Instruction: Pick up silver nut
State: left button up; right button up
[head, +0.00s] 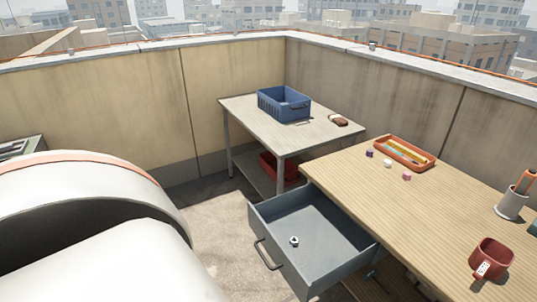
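A small silver-white piece with a dark spot in its middle, which looks like the silver nut (294,241), lies on the floor of an open grey drawer (318,227). It is too small to make out its exact shape. The drawer is pulled out from under the wooden table (440,215), and nothing covers the piece. Neither of my grippers shows in the head view. A large white rounded form, probably a link of my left arm, fills the lower left.
The table holds an orange tray (431,162) with items in it, a red mug (491,259), a pen cup (510,205) and several small pieces. Behind stands a bench (247,109) with a blue crate (284,104); a red bin (268,167) sits below.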

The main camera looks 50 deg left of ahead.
aim_at(293, 244)
jog(key=u, duration=1.3)
